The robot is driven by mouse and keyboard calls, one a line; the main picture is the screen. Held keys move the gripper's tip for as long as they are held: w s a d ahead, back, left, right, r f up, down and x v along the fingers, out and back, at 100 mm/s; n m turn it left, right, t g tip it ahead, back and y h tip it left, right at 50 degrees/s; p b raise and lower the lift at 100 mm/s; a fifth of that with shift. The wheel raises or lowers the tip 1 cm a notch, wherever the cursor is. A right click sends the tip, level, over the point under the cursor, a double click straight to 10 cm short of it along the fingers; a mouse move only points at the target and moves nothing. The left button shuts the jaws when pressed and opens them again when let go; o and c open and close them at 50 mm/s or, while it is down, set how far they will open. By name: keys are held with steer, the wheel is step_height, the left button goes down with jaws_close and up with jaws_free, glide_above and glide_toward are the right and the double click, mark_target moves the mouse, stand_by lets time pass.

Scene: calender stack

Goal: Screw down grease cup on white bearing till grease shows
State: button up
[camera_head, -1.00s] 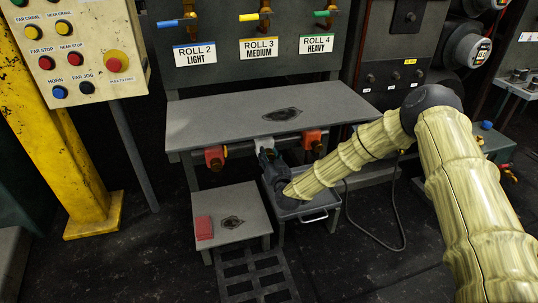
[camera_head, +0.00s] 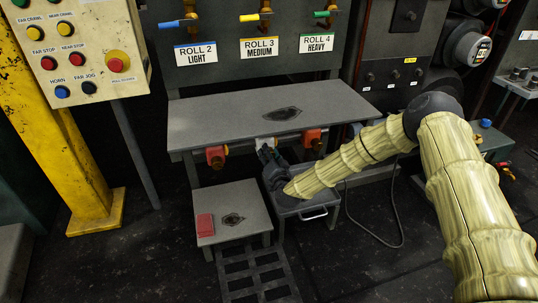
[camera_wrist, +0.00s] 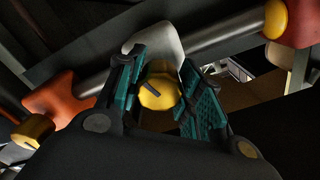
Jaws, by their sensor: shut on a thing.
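The white bearing (camera_wrist: 157,40) sits on a grey shaft in the wrist view. In the head view a little of the white bearing (camera_head: 261,142) shows under the table edge. The brass-yellow grease cup (camera_wrist: 158,93) with a dark mark on its end projects from the white bearing. My gripper (camera_wrist: 160,90) has its teal-padded fingers on either side of this cup and is shut on it. In the head view my gripper (camera_head: 265,151) reaches up under the table edge; the cup is hidden there. I can make out no grease on the bearing.
Orange-red bearings flank the white one, left (camera_head: 215,157) and right (camera_head: 313,139), each with a cup. The grey table (camera_head: 215,120) lies above them. A low stand (camera_head: 250,205) with a red block (camera_head: 205,224) and a drawered stand (camera_head: 320,205) are below.

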steer(key=o, duration=1)
steer(key=shift+o, duration=0.2)
steer(key=v, duration=1.2)
steer(key=shift+s+f, duration=0.1)
